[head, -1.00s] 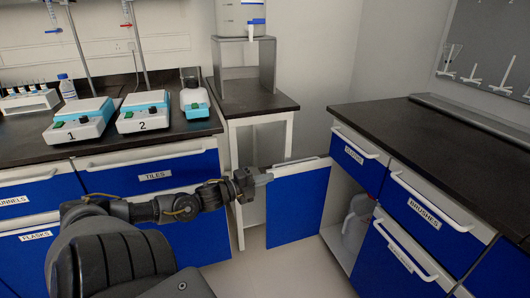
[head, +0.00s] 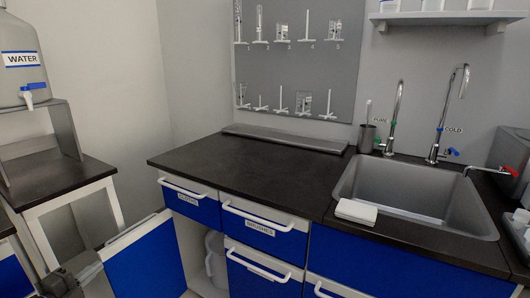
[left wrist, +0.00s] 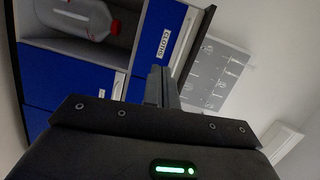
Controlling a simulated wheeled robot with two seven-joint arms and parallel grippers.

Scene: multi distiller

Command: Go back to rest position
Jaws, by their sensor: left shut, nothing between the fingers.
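My left gripper (head: 82,272) is at the lower left of the head view, shut and empty. It is close beside the near-left upper corner of the open blue cabinet door (head: 146,264); I cannot tell if it touches. In the left wrist view its closed fingers (left wrist: 160,88) point towards the open cabinet and hold nothing. My right gripper is in neither view.
A water tank (head: 22,62) stands at the left.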

